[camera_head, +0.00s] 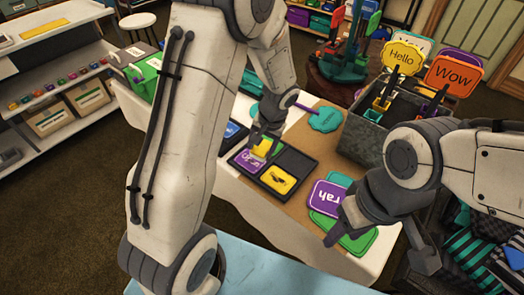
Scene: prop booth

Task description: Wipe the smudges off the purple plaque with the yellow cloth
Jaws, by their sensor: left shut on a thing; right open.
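The purple plaque (246,162) with white lettering lies in a black compartmented tray (304,161) on the table. My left gripper (262,144) is shut on the yellow cloth (263,149), low over the purple plaque. The cloth and gripper cover part of the plaque, and I cannot tell whether the cloth touches it. Smudges on it are too small to make out. My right gripper (380,250) is open and empty, near the table's right edge, in front of a green sign.
A yellow plaque (278,179) with a dark mark lies in the tray's near compartment. A purple "rah" sign (326,195) and a teal round sign (325,120) lie nearby.

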